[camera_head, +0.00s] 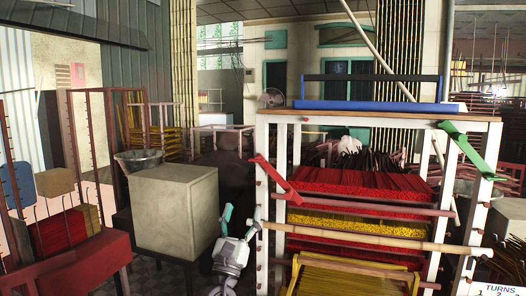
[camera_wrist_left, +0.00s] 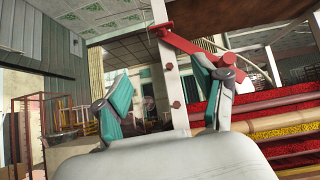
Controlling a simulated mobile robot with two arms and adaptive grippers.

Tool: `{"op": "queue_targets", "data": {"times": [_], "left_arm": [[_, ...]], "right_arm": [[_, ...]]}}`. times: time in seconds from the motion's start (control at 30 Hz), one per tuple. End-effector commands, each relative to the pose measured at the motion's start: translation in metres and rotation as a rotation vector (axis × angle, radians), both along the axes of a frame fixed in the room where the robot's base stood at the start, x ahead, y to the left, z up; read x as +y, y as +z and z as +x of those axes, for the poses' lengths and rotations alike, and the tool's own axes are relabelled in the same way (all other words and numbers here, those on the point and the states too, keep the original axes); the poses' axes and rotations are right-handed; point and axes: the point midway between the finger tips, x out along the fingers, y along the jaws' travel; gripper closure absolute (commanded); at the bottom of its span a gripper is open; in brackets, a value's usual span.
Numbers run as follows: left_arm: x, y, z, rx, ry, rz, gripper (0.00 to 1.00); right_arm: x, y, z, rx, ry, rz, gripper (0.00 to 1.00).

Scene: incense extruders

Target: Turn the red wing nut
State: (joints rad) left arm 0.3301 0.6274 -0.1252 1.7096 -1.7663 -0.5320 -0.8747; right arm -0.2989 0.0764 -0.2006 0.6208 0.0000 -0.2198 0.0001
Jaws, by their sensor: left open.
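The red wing nut (camera_head: 276,180) is a long flat red bar on the white left post of the rack, slanting down to the right in the head view. In the left wrist view the red wing nut (camera_wrist_left: 192,42) shows near the top, across the post. My left gripper (camera_head: 239,221) is below and left of the wing nut in the head view, apart from it. In the left wrist view my left gripper (camera_wrist_left: 160,82) has its teal fingers spread with nothing held between them. The right gripper does not show.
A green wing nut (camera_head: 468,150) is on the rack's right post. Red and yellow incense bundles (camera_head: 355,184) fill the rack behind crossbars. A blue tray (camera_head: 375,105) lies on top. A beige block (camera_head: 174,210) stands left of my gripper. A TURNS sign (camera_head: 498,289) is at bottom right.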

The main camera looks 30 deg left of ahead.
Motion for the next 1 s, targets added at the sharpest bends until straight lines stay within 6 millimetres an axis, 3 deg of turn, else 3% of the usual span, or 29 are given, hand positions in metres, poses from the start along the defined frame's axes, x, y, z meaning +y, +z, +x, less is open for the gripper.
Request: {"op": "queue_targets", "data": {"times": [0.03, 0.27, 0.63, 1.0], "left_arm": [[-0.003, 0.014, -0.004, -0.022, 0.011, 0.032, 0.29], [-0.003, 0.038, 0.005, -0.041, 0.023, 0.057, 0.29], [0.011, 0.094, 0.058, -0.038, 0.023, 0.054, 0.29], [0.018, 0.118, 0.087, -0.037, 0.021, 0.053, 0.29]], "right_arm": [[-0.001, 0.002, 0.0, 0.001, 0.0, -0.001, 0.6], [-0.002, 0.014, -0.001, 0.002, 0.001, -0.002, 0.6], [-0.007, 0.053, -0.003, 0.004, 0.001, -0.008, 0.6], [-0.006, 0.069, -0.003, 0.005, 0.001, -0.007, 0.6]]}}
